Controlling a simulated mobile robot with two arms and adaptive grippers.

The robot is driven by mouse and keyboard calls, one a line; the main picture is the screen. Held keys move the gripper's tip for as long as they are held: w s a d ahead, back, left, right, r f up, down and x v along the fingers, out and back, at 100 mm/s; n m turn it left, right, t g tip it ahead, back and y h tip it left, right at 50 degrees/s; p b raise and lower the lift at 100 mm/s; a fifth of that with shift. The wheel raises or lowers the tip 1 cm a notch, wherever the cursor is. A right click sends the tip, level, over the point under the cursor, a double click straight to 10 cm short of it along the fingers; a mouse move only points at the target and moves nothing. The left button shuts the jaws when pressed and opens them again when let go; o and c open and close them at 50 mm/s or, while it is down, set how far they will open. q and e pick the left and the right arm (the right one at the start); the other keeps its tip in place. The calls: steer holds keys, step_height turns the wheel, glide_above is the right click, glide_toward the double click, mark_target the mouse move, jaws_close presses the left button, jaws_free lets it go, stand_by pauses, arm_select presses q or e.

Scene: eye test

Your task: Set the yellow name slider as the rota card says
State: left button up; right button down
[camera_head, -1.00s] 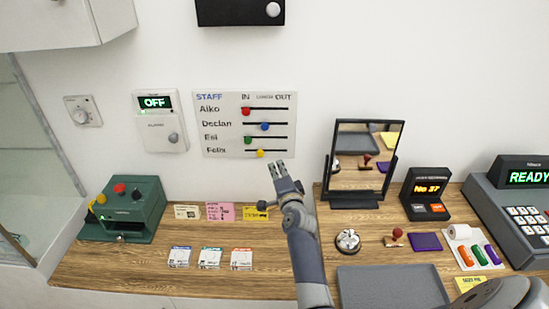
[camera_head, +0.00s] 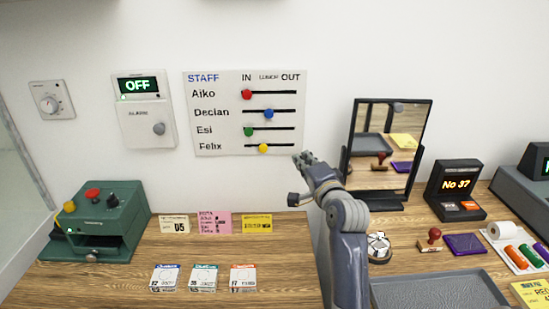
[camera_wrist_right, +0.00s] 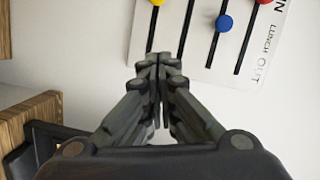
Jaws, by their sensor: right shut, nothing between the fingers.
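The white staff board (camera_head: 215,137) hangs on the wall with a slider row for each of several names. The yellow slider (camera_head: 263,148) is on the bottom row, Felix, between IN and LUNCH and nearer LUNCH. It also shows cut off at the top of the right wrist view (camera_wrist_right: 157,2). The pink rota card (camera_head: 213,223) stands at the back of the counter below the board; its lines are too small to read surely. My right gripper (camera_head: 303,158) is shut and empty, right of the yellow slider and slightly lower, apart from it. My left gripper is out of view.
The red (camera_head: 246,94), blue (camera_head: 268,114) and green (camera_head: 248,132) sliders sit on the rows above. A framed mirror (camera_head: 349,143) stands close to the right of my gripper. A yellow card (camera_head: 257,223) stands beside the rota card. The wall below the board is clear.

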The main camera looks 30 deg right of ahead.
mark_target(263, 147)
steer(key=p+x, duration=0.1)
steer(key=x, duration=0.8)
steer(key=shift+w+d+r+p, duration=0.1)
steer(key=shift+w+d+p, duration=0.05)
steer(key=shift+w+p, duration=0.2)
steer(key=a, duration=0.1)
steer(key=w+a+f+p, duration=0.1)
steer(key=shift+w+a, duration=0.3)
steer(key=shift+w, duration=0.05)
steer(key=shift+w+a, duration=0.15)
steer(key=shift+a, duration=0.25)
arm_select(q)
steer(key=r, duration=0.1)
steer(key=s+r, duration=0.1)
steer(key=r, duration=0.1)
arm_select(e)
steer(key=shift+f, duration=0.1)
steer(key=shift+d, duration=0.1)
